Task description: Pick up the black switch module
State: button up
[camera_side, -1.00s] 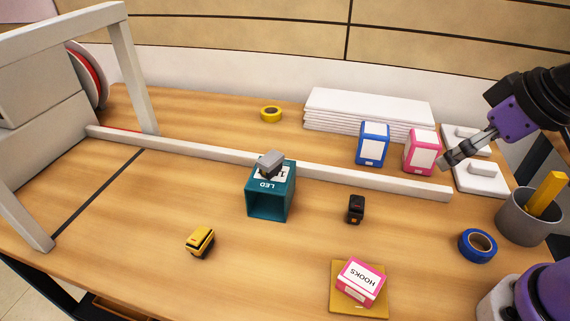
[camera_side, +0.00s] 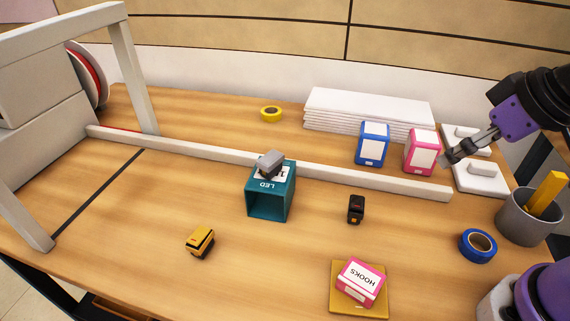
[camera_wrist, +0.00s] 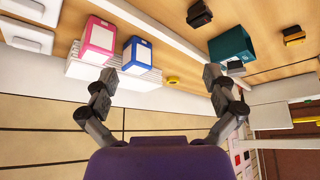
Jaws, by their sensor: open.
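The black switch module (camera_side: 356,209) is a small dark block standing on the wooden table, right of the teal LED box (camera_side: 250,203) and in front of the long pale rail. It also shows at the top of the wrist view (camera_wrist: 199,14). My gripper (camera_side: 447,160) is at the right, raised and well apart from the module, near the pink box. In the wrist view my gripper (camera_wrist: 159,77) has its two fingers spread wide with nothing between them.
A grey module (camera_side: 270,163) sits on the LED box. A yellow-black module (camera_side: 200,242) lies front left. A HOOKS box (camera_side: 361,283) is on a tan pad. Blue (camera_side: 373,144) and pink (camera_side: 421,152) boxes stand behind the rail (camera_side: 330,176). Blue tape (camera_side: 478,245) and a grey cup (camera_side: 528,218) are right.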

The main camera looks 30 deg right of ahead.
jog(key=shift+c, duration=0.7)
jog(key=n+g+y, duration=0.2)
jog(key=n+y, duration=0.1)
jog(key=n, duration=0.6)
send_near(362, 202)
jog(key=shift+g, duration=0.3)
jog(key=x, duration=0.5)
jog(key=shift+w+a+r, duration=0.1)
jog(key=shift+w+a, duration=0.05)
jog(key=shift+a, duration=0.05)
jog(key=shift+x, duration=3.05)
jog(key=shift+d, duration=0.2)
jog(key=c, duration=1.2)
